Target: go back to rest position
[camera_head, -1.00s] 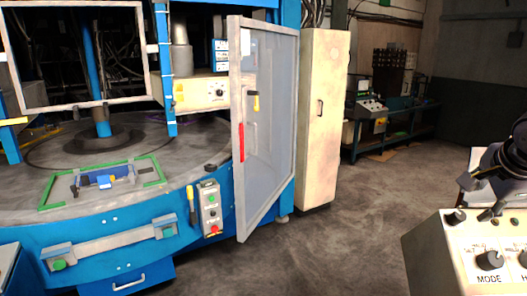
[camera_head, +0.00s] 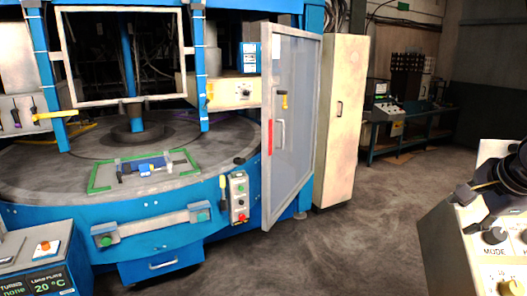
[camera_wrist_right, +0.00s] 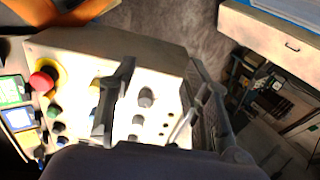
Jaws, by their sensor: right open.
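My right gripper (camera_head: 480,196) shows at the right edge of the head view, dark and partly cut off by the frame. It is over the cream control panel (camera_head: 450,248), near its MODE knob (camera_head: 495,236). In the right wrist view the gripper (camera_wrist_right: 158,82) is open, with its two dark fingers apart and nothing seen between them. The panel (camera_wrist_right: 90,42) lies beyond the fingers, with a red emergency button (camera_wrist_right: 43,80) and several knobs. Whether the fingers touch the panel I cannot tell. My left gripper is in neither view.
A blue machine with a round grey table (camera_head: 60,175) stands at left, its clear door (camera_head: 295,130) swung open. A tall cream cabinet (camera_head: 341,120) is beside it. A control box (camera_head: 40,262) is at bottom left. Grey floor (camera_head: 350,240) lies clear in the middle.

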